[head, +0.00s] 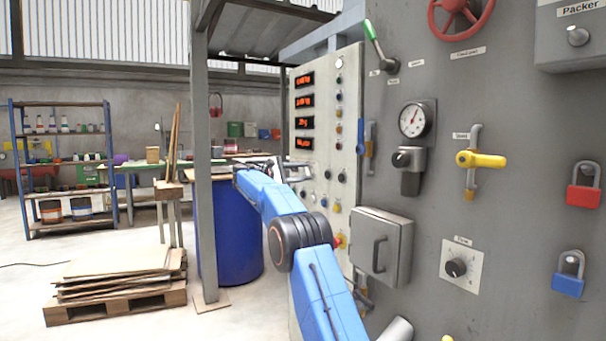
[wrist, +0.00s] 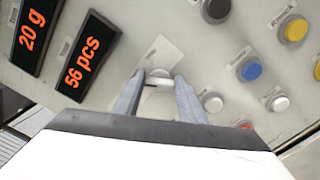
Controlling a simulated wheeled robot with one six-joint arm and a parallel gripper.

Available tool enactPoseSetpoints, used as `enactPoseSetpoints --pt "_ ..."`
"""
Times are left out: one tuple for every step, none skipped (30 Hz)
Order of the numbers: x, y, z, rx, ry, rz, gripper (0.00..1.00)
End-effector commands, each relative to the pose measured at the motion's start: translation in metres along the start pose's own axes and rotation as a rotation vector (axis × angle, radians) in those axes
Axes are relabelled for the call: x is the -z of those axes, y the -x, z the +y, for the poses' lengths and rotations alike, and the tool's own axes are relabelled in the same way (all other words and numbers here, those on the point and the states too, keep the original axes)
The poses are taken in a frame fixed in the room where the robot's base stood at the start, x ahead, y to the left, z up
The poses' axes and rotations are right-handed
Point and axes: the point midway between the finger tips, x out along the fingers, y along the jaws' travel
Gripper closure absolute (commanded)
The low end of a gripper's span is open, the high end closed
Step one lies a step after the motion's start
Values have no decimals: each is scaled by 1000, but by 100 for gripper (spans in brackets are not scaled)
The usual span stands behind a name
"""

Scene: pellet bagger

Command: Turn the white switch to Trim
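In the wrist view, a small white switch (wrist: 158,75) sits on a pale label plate on the light panel. The plate's lettering is too small to read. My gripper (wrist: 160,84) has its two grey fingers apart, one on each side of the switch. I cannot tell whether either finger touches it. In the head view, my gripper (head: 300,172) is at the face of the light control panel (head: 331,120), below its red displays. The switch is too small to make out there.
Two displays (wrist: 88,55) are to the left. A grey box with a handle (head: 382,245) stands out from the wall right of my arm.

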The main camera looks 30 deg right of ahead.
Motion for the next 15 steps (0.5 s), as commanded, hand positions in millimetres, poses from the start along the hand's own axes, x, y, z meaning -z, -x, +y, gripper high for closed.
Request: enactPoseSetpoints --pt "0 0 0 1 -1 0 85" --pt "0 0 0 1 -3 0 85" --pt "0 0 -1 1 -7 0 85" --pt "0 0 -1 1 -12 0 85" --pt "0 0 -1 1 -18 0 85" --pt "0 0 -1 2 -28 0 85" --pt "0 0 -1 2 -37 0 85" --pt "0 0 -1 2 -49 -1 85" --pt "0 0 -1 2 -66 -1 85" --pt "0 0 -1 2 -82 -1 85" --pt "0 0 -1 2 -98 -1 85" --pt "0 0 -1 2 -124 -1 85" --pt "0 0 -2 2 -144 -1 85" --pt "0 0 -2 2 -166 -1 85" --pt "0 0 -2 2 -198 -1 85"
